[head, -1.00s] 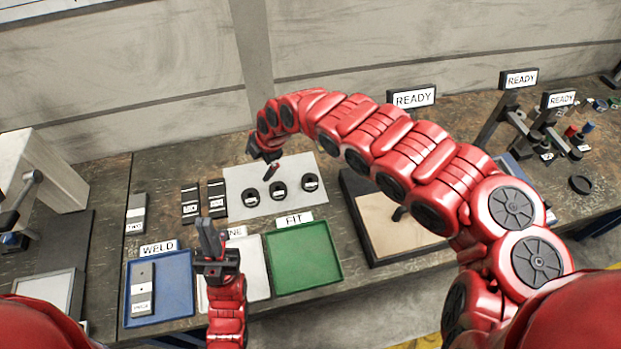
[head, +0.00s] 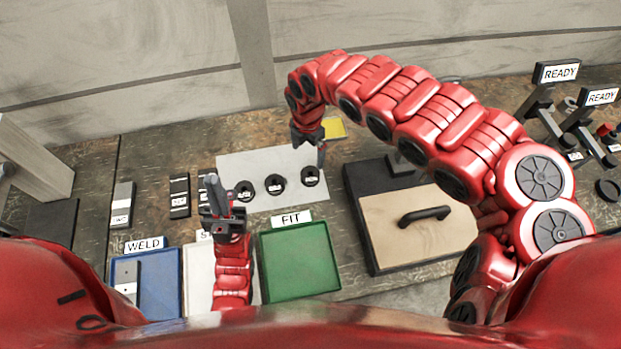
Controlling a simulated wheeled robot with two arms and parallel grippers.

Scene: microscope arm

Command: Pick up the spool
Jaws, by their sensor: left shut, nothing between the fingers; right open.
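Three small black spools with white labels lie in a row on a pale grey mat (head: 265,160) in the head view. They are the left spool (head: 244,190), the middle spool (head: 275,184) and the right spool (head: 310,176). My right gripper (head: 309,150) is open and empty, just above and behind the right spool, apart from it as far as I can tell. My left gripper (head: 211,190) is shut and empty, left of the left spool and in front of the dark blocks.
A green FIT tray (head: 300,262), a white tray (head: 200,275) and a blue WELD tray (head: 160,285) line the front. Dark labelled blocks (head: 180,195) lie left of the mat. A black-framed board with a handle (head: 420,220) stands right. READY stands (head: 540,105) are far right.

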